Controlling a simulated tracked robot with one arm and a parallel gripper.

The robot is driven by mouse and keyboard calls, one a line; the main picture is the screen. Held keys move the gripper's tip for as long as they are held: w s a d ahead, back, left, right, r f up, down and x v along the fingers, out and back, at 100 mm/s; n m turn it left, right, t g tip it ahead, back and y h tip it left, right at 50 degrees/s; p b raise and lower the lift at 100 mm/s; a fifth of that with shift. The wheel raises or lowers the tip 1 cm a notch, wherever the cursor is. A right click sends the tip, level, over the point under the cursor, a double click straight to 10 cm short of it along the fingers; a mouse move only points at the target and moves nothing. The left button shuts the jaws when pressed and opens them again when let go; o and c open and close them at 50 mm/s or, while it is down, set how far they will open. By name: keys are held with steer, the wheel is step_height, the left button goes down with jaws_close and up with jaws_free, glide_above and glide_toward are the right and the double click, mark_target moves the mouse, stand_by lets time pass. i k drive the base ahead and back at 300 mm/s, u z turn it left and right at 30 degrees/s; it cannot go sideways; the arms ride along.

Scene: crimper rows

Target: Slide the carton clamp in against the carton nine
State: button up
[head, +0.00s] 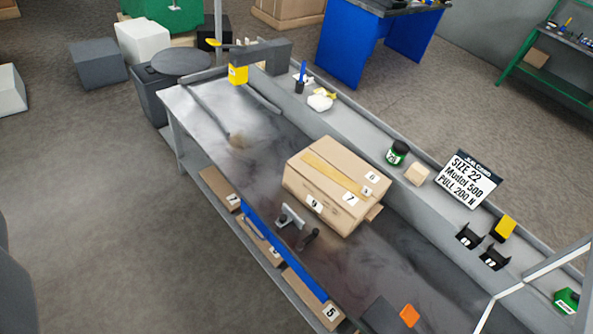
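A brown cardboard carton (325,172) with tan tape along its top sits on the grey metal bench in the head view. It bears several white number labels; the one on its near left side looks like a 9, though the digits are small. A grey metal clamp (290,217) with a dark handle-like part stands on the bench's near side, by the blue rail. It is in front of the carton's labelled face, and a narrow gap seems to show between them. I cannot make out my gripper in the head view.
The bench (225,110) is clear left of the carton. Numbered cartons (312,300) sit on a shelf below the blue rail (282,252). A sign (468,178), a green-labelled jar (397,153) and black holders (469,236) line the back ledge. An orange piece (409,315) lies at the bottom.

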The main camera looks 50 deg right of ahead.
mark_target(290, 215)
steer(key=z, duration=0.45)
steer(key=i, duration=0.9)
steer(key=z, duration=0.65)
steer(key=k, duration=0.85)
steer(key=z, duration=0.25)
steer(key=i, duration=0.9)
steer(key=u, duration=0.1)
